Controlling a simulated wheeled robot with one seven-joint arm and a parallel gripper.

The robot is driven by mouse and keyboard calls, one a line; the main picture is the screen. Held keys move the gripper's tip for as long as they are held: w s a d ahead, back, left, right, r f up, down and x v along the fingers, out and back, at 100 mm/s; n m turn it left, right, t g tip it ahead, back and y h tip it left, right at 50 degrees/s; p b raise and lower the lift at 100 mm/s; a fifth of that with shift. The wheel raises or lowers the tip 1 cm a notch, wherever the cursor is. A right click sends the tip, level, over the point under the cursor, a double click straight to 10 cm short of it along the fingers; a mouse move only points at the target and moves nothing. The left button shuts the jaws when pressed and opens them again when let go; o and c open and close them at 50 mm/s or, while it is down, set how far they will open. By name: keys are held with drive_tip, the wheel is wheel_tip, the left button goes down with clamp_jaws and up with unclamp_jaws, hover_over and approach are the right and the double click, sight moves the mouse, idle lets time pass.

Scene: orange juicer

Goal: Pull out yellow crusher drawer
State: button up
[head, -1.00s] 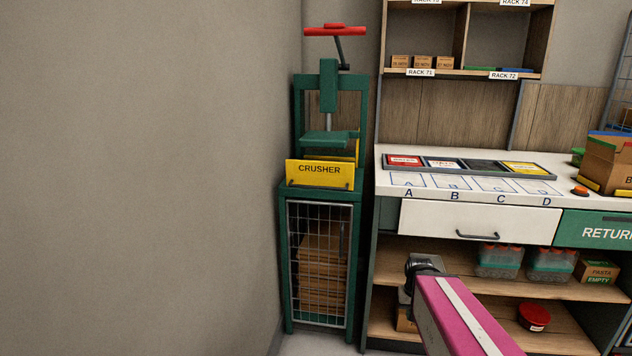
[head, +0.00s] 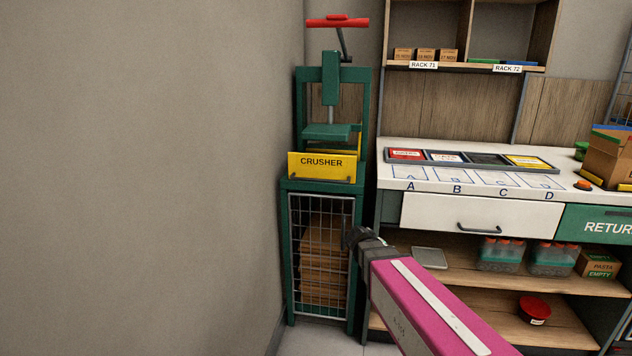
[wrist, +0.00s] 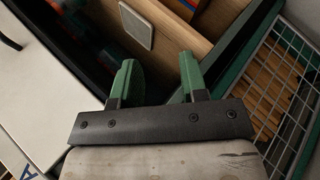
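The yellow crusher drawer (head: 320,168) has a front labelled CRUSHER and sits in the green crusher frame (head: 300,115), above a wire-mesh cage door. It looks pushed in under the press plate. My gripper shows in the wrist view (wrist: 158,80) with two green fingers apart and nothing between them. In the head view my gripper (head: 352,237) is small and dark, in front of the cage's right edge, below and to the right of the yellow drawer and apart from it. The yellow drawer is not visible in the wrist view.
The mesh cage (head: 322,255) holds stacked brown boxes. The white workbench (head: 385,178) stands to the right, with a white drawer (head: 480,218) and open shelves (head: 460,275). A bare wall is close on the left. Free space lies in front of the crusher.

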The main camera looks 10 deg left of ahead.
drive_tip(key=w+a+r+n+t+h, duration=0.1)
drive_tip(key=w+a+r+t, duration=0.15)
drive_tip(key=a, duration=0.25)
drive_tip(key=w+a+r+n+t, duration=0.1)
drive_tip(key=w+a+r+t, duration=0.1)
drive_tip(key=a+r, duration=0.25)
drive_tip(key=w+a+r+n+t+h, duration=0.1)
drive_tip(key=w+a+r+n+t, duration=0.15)
drive_tip(key=a, duration=0.25)
drive_tip(key=n+t+y, duration=0.1)
drive_tip(key=n+t, duration=0.2)
drive_tip(key=t, duration=0.3)
approach(316, 180)
drive_tip(key=x, duration=1)
drive_tip(key=shift+w+a+f, duration=0.1)
drive_tip(key=shift+w, duration=0.3)
clamp_jaws()
